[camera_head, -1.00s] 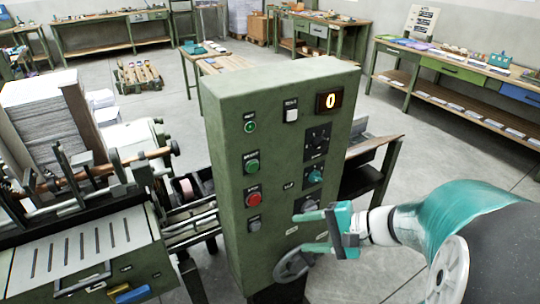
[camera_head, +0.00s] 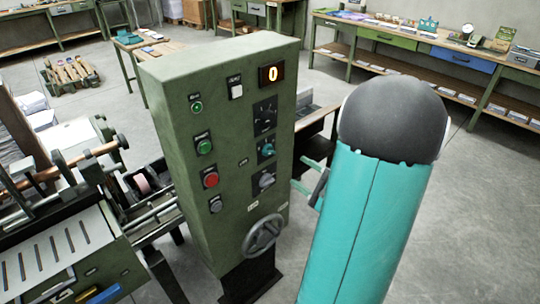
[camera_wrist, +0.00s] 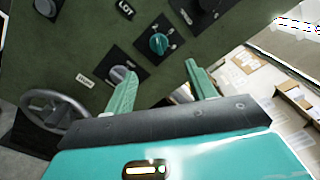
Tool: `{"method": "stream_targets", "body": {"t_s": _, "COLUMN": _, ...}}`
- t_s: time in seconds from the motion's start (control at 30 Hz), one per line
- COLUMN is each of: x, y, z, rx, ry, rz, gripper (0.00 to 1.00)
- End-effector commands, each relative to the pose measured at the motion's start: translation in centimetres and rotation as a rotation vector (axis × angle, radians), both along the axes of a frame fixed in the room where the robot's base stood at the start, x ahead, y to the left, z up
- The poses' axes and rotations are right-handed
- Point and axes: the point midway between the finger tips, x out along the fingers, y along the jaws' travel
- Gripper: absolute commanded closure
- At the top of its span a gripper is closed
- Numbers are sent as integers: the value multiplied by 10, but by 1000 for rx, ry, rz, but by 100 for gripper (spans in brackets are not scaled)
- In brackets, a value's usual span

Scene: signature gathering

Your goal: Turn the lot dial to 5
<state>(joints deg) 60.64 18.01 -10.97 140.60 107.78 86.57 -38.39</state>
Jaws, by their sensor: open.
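A teal dial knob (camera_head: 267,149) sits on a dark plate on the green machine panel, between a black dial above and a grey knob below. The fingers look apart from the knob. In the head view my gripper (camera_head: 305,178) is right of the panel, partly hidden by my arm. The dial's setting is too small to read.
The cabinet (camera_head: 225,110) carries a display (camera_head: 275,74) reading 0, a black dial (camera_head: 265,115), a grey knob (camera_head: 264,180), a red button (camera_head: 211,180), green buttons and a handwheel (camera_head: 263,235). A work table (camera_head: 315,125) stands behind it. Floor is clear at the right.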

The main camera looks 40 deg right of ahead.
Motion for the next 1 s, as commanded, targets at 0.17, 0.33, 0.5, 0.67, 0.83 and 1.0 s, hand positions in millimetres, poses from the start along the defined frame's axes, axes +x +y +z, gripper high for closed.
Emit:
{"method": "stream_targets", "body": {"t_s": 0.17, "x": 37, "y": 3, "z": 0, "rx": 0, "ry": -1, "rz": 8, "gripper": 44}}
{"method": "stream_targets", "body": {"t_s": 0.33, "x": 71, "y": 5, "z": 0, "rx": 1, "ry": 1, "rz": 8, "gripper": 44}}
{"method": "stream_targets", "body": {"t_s": 0.5, "x": 101, "y": 7, "z": 0, "rx": 1, "ry": 0, "rz": 9, "gripper": 44}}
{"method": "stream_targets", "body": {"t_s": 0.67, "x": 116, "y": 9, "z": 0, "rx": 1, "ry": 0, "rz": 9, "gripper": 44}}
{"method": "stream_targets", "body": {"t_s": 0.83, "x": 119, "y": 9, "z": 1, "rx": 1, "ry": 1, "rz": 9, "gripper": 44}}
{"method": "stream_targets", "body": {"t_s": 1.0, "x": 119, "y": 9, "z": 1, "rx": 1, "ry": 1, "rz": 9, "gripper": 50}}
